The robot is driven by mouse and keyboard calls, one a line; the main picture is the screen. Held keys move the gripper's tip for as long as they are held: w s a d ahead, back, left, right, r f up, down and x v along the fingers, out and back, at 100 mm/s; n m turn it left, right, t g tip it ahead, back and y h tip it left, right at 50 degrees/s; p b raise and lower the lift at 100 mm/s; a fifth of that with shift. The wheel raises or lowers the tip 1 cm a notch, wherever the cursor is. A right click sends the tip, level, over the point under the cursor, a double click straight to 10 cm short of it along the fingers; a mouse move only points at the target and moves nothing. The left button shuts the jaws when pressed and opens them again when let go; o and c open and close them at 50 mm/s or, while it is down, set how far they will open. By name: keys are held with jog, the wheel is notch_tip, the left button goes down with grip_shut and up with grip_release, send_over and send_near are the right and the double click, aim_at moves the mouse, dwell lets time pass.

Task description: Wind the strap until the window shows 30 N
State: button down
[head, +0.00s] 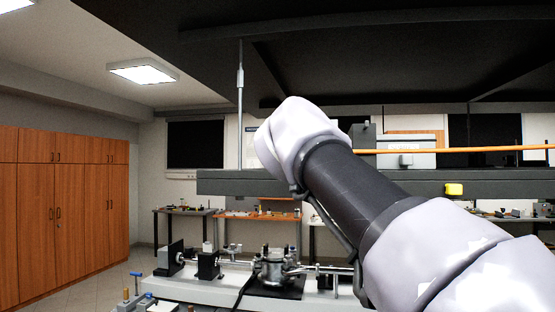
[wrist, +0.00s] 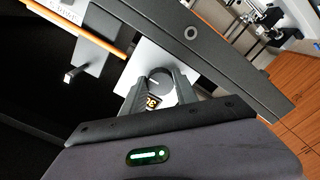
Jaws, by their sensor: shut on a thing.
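In the wrist view my gripper (wrist: 159,82) has its two dark fingers on either side of a round grey knob (wrist: 159,76) and is shut on it. The knob sits on a pale plate (wrist: 149,55). Just below it, between the fingers, is a small dark window (wrist: 152,102) with orange digits, tilted and too small to read surely. The orange strap (wrist: 84,27) runs across the upper left. In the head view the strap (head: 460,149) stretches level to the right. My arm hides the gripper and knob there.
A dark beam (head: 235,182) crosses the head view, with a yellow piece (head: 454,189) on it. A grey box (head: 405,159) stands behind the strap. Optical parts (head: 273,268) stand on a bench below. Wooden cabinets (head: 62,215) line the left.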

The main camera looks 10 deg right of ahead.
jog(key=shift+m, duration=0.6)
jog(key=c, duration=0.9)
grip_release()
jog(key=shift+c, duration=0.2)
